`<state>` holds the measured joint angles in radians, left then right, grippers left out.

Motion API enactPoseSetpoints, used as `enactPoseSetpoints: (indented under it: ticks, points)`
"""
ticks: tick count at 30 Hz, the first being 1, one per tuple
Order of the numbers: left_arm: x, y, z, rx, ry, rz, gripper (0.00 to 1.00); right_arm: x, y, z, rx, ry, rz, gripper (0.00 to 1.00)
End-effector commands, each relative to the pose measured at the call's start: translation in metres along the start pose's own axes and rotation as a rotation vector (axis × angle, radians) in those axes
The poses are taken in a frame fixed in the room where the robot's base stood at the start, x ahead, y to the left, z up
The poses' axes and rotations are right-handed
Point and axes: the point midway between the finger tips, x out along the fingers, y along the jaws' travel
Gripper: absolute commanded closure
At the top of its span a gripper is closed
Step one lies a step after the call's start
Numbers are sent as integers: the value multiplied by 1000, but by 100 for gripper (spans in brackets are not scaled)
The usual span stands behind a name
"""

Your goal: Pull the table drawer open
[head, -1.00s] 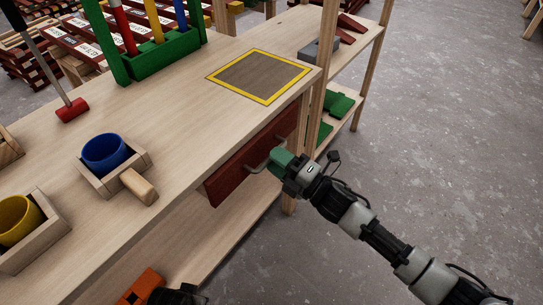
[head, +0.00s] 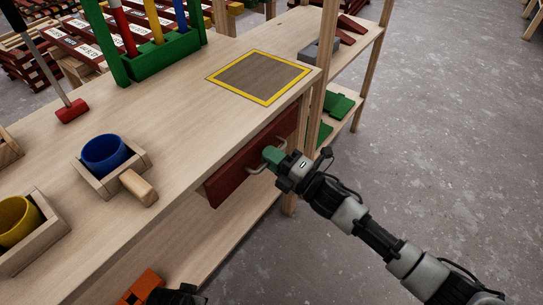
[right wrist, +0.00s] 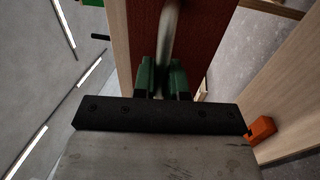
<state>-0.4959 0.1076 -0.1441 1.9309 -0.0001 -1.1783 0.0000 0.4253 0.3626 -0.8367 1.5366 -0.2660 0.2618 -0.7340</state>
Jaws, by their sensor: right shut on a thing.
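The drawer has a dark red front (head: 228,181) under the tabletop (head: 190,135) and looks closed. Its pale metal handle (head: 254,170) sticks out from the front. My right gripper (head: 271,158), with green fingers, is at the handle. In the right wrist view the handle (right wrist: 169,40) runs down between the green fingers (right wrist: 163,80), which are shut on it; the red front (right wrist: 205,35) lies behind. The fingers hide part of the handle.
A blue cup (head: 104,152) and a yellow cup (head: 17,216) sit in wooden holders on the tabletop. A green rack (head: 163,55) stands behind them. An orange object (head: 143,284) is low at the bottom edge. Open floor (head: 440,150) lies to the right.

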Motion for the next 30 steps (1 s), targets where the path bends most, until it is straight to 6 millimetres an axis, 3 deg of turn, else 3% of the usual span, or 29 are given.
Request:
enactPoseSetpoints:
  ticks: [4,8,18,24,30]
  points:
    - [-1,0,0,0,4,0,57,-7,1,1,0,-2,-3,100]
    - [20,0,14,2,-24,0,57,-24,5,1,0,-3,-5,100]
    - [74,3,53,9,-57,6,57,-113,21,0,2,-2,-9,100]
    - [90,5,71,12,-68,8,57,-167,31,-1,2,-2,-7,100]
    - [99,5,82,14,-74,9,57,-205,38,-1,1,-2,-6,100]
